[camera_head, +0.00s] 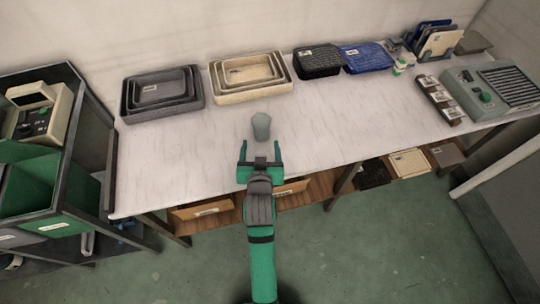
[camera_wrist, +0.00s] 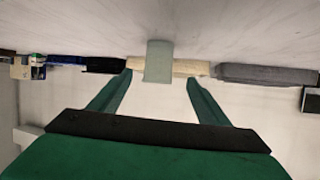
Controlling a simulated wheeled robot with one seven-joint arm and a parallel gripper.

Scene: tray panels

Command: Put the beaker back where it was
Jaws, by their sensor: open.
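The beaker (camera_head: 261,126) is a small grey-green cup standing on the white table (camera_head: 300,133), left of the table's middle. My gripper (camera_head: 260,148) is open and empty at the table's front side, with its two green fingers pointing toward the beaker. The beaker is beyond the fingertips and apart from them. In the wrist view, which looks upside down, the beaker (camera_wrist: 159,61) shows between and beyond the two open fingers (camera_wrist: 157,90).
Grey nested trays (camera_head: 162,92) and cream nested trays (camera_head: 250,77) stand behind the beaker. A black basket (camera_head: 317,61) and a blue basket (camera_head: 367,57) are farther right. A grey device (camera_head: 490,90) is at the right end. The table around the beaker is clear.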

